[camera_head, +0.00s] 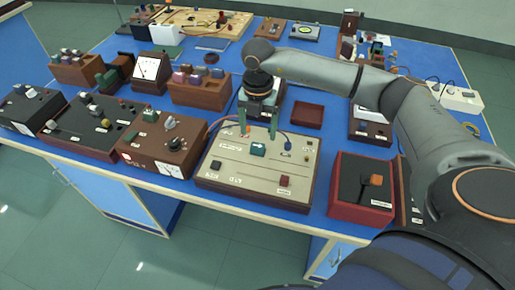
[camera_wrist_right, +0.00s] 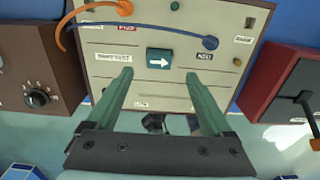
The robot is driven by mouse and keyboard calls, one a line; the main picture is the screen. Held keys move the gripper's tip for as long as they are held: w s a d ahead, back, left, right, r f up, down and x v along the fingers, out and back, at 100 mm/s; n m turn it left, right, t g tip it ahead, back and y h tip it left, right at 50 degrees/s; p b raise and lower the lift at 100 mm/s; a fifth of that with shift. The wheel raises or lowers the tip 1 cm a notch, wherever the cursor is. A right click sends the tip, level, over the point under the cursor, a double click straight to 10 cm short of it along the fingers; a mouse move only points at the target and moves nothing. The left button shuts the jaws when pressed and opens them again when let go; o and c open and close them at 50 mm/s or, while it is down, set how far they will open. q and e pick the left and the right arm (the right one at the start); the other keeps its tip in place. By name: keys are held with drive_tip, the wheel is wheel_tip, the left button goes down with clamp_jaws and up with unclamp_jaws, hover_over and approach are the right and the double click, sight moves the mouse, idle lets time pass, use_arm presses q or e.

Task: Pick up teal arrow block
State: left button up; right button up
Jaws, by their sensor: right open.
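The teal arrow block (camera_head: 258,149) sits on the beige panel (camera_head: 228,168) of a dark-framed box on the blue bench. In the right wrist view the teal arrow block (camera_wrist_right: 159,62) shows a white arrow pointing right. My right gripper (camera_head: 258,130) is open and empty, pointing down over the panel. In the wrist view its two green fingers (camera_wrist_right: 158,76) are spread, with the block between and just beyond their tips; no contact is visible. My left gripper is not in view.
An orange cable (camera_wrist_right: 92,8) and a blue cable (camera_wrist_right: 208,42) cross the panel near the block. A brown knob box (camera_head: 160,145) stands at left, a red lever box (camera_head: 363,190) at right. Small dark and red blocks (camera_head: 284,181) are on the panel.

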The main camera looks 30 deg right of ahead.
sight(258, 145)
drive_tip(key=shift+f+p, duration=0.5)
drive_tip(key=shift+f, duration=2.5)
clamp_jaws()
